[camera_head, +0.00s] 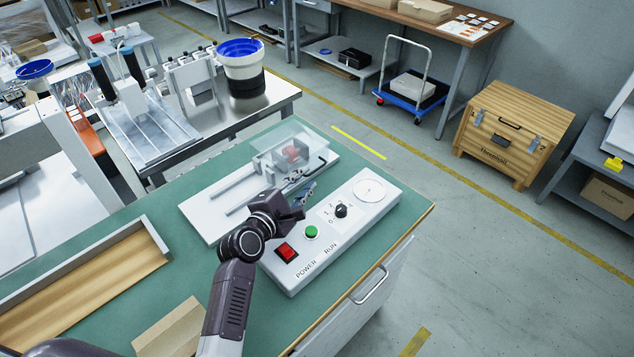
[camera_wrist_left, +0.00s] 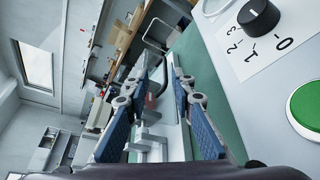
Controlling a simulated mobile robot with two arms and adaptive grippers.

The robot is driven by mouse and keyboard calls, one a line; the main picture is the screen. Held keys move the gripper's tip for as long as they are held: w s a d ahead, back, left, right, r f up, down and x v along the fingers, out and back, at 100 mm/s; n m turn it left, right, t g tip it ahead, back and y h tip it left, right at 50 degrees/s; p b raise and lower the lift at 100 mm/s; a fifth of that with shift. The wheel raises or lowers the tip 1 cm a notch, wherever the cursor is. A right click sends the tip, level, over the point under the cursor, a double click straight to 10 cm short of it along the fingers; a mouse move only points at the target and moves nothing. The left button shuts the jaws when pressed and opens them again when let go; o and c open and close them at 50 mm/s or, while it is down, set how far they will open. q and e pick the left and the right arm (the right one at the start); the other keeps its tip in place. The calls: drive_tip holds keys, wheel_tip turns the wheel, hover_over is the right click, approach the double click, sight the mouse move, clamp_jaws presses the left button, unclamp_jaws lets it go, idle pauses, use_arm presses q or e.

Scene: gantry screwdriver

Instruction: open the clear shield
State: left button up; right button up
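The clear shield (camera_head: 284,139) is a see-through box at the far end of a white fixture plate (camera_head: 208,220) on the green bench. It appears to sit down over a red part (camera_head: 291,154), with a thin dark bar at its right side. My left gripper (camera_head: 306,190) is at the near right side of the shield, above the gap between the fixture and the control panel, apart from the shield. In the left wrist view its blue-padded fingers (camera_wrist_left: 157,68) are spread with nothing clearly between them. My right gripper is out of view.
A white control panel (camera_head: 372,208) with a red switch (camera_head: 286,252), green button (camera_head: 311,232) and black knob (camera_head: 341,211) lies close to the right of my left gripper. A wooden-bottomed tray (camera_head: 80,291) and a cardboard piece (camera_head: 170,330) lie at the near left.

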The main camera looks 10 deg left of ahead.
sight(318, 169)
use_arm(q)
drive_tip(key=shift+f, duration=0.6)
drive_tip(key=shift+b+x, duration=0.5)
drive_tip(key=shift+x, duration=3.4)
drive_tip(key=shift+a, duration=0.1)
clamp_jaws()
